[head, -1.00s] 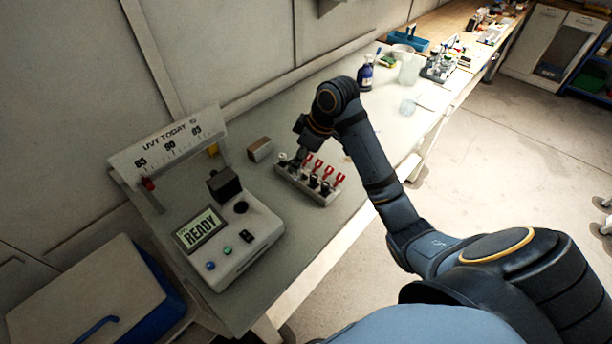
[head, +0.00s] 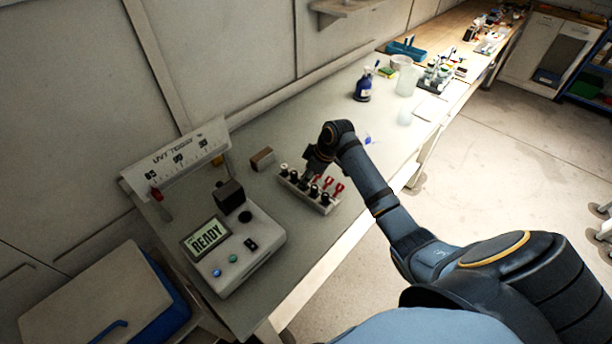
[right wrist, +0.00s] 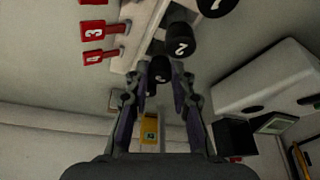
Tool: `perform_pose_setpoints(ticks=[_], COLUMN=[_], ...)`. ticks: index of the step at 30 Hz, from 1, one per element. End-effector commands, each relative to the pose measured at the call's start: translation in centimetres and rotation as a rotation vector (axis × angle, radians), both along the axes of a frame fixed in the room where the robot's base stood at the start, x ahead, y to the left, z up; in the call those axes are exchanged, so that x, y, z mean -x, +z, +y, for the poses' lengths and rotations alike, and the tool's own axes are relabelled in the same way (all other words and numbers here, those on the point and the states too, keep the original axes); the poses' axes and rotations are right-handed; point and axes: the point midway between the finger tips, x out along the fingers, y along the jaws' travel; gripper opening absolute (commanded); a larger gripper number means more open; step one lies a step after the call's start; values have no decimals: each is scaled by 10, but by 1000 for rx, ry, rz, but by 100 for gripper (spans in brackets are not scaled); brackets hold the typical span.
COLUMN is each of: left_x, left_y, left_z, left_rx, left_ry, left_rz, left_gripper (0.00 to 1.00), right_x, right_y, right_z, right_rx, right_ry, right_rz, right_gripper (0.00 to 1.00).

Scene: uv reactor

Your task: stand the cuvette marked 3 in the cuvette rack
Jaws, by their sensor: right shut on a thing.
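The pale cuvette rack (head: 325,207) stands on the bench right of the reader, with black-capped cuvettes and red numbered tags along it. My right gripper (head: 307,180) is low over the rack's middle. In the right wrist view its fingers (right wrist: 161,82) are shut on a black-capped cuvette (right wrist: 160,68), in line with the rack. The mark on this cap is too small to read surely. A cap marked 2 (right wrist: 181,42) is just beyond it. A red tag marked 3 (right wrist: 93,31) lies at the upper left. The held cuvette's lower end is hidden. My left gripper is not in view.
The reader (head: 240,250), showing READY, stands left of the rack below a UVT scale board (head: 178,160). A small brown block (head: 262,158) lies behind the rack. A blue bottle (head: 363,88) and beakers stand farther back. The bench between is mostly clear.

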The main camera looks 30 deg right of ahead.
Motion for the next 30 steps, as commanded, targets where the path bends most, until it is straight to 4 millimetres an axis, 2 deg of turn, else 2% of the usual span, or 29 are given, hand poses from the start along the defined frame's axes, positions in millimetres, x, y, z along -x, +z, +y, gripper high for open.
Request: perform_pose_setpoints(ticks=[5,6,11,18,22,26,30], left_x=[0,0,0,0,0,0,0], left_y=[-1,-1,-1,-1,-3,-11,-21], left_z=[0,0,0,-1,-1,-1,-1], left_rx=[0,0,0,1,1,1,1], left_ry=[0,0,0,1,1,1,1], left_rz=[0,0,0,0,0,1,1], left_gripper=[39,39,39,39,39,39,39], right_x=[0,0,0,0,1,8,18], right_y=[-3,-3,-3,-2,4,26,59], right_z=[0,0,0,0,-2,-10,-19], right_rx=[0,0,0,0,3,5,6], right_ry=[0,0,0,0,-2,0,0], right_rz=[0,0,0,0,-2,-4,-6], right_gripper=[0,26,46,46,46,46,46])
